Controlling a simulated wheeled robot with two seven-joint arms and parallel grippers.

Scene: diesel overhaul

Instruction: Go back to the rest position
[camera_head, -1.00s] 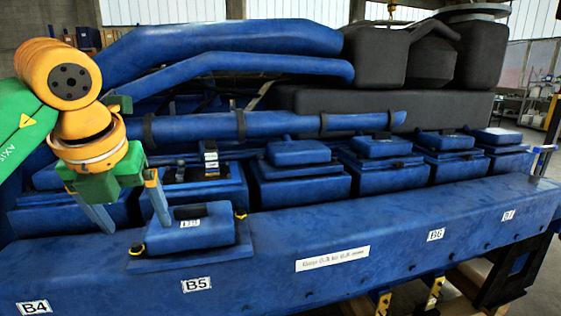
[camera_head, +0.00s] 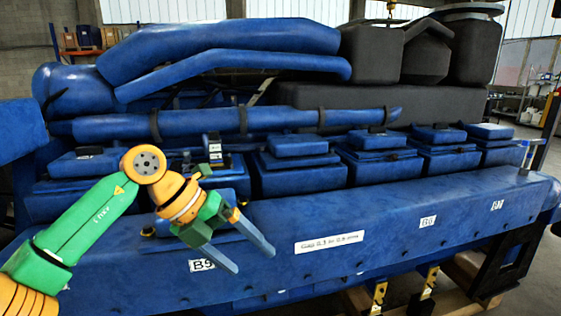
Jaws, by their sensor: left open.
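My left gripper (camera_head: 253,262) is open and empty, its two grey-blue fingers pointing down to the right in front of the engine's long blue front ledge (camera_head: 390,225). My orange and green left arm (camera_head: 90,215) comes in from the lower left. The labelled blue cover on the ledge near the B5 label (camera_head: 202,265) is mostly hidden behind the gripper. A small yellow-black catch (camera_head: 148,232) shows at its left. My right gripper is not in view.
A row of blue covers (camera_head: 298,145) stands behind the ledge, below a long blue pipe (camera_head: 275,120). Black tanks (camera_head: 372,55) stand at the upper right. Open floor and a rack (camera_head: 512,103) lie at the right.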

